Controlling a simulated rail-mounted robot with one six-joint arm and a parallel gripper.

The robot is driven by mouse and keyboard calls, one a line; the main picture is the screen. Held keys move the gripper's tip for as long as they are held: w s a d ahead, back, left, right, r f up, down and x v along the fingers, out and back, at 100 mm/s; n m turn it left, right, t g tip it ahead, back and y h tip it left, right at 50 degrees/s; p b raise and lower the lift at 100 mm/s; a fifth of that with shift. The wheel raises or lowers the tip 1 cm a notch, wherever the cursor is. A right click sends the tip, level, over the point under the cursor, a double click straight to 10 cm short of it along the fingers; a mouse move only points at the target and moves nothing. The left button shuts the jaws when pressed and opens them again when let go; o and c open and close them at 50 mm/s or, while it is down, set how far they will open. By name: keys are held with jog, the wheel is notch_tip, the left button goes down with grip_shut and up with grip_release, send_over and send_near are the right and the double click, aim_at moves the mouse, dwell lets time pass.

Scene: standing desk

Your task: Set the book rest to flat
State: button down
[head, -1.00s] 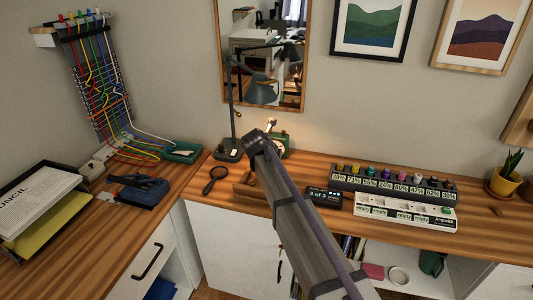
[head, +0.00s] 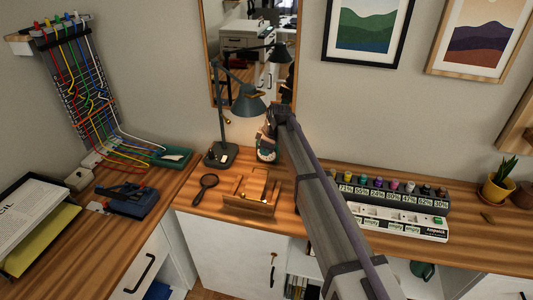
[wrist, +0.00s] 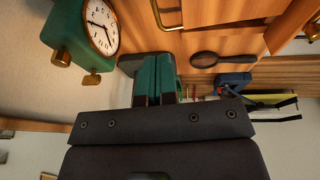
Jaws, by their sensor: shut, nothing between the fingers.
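The wooden book rest (head: 250,207) sits on the desk in front of the lamp, with a front ledge and brass parts. I cannot tell its angle from the head view. In the wrist view its wooden board (wrist: 215,32) fills the upper right, with a brass bar near its left side. My gripper (wrist: 158,80) has teal fingers close together, shut and empty, to the left of and apart from the board in that picture. In the head view my arm's end is behind and right of the book rest, and the fingers are largely hidden.
A green clock (wrist: 80,40) is close to my gripper in the wrist view. The desk lamp (head: 220,155) stands behind the book rest. A magnifying glass (head: 205,187) lies to its left.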

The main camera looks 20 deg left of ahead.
jog(key=b+x, duration=0.6)
jog(key=x, duration=0.1)
jog(key=shift+a+f, duration=0.1)
jog(key=shift+f, duration=0.25)
jog(key=shift+r, duration=0.15)
jog(key=f+b, duration=0.2)
jog(key=shift+w+f+b, duration=0.3)
jog(key=shift+f, duration=0.05)
jog(key=shift+r, duration=0.15)
jog(key=shift+r+p, duration=0.1)
jog(key=shift+p, duration=0.2)
jog(key=p+v, duration=0.9)
jog(key=v, duration=0.1)
jog(key=shift+w+p, duration=0.3)
jog(key=shift+w, duration=0.25)
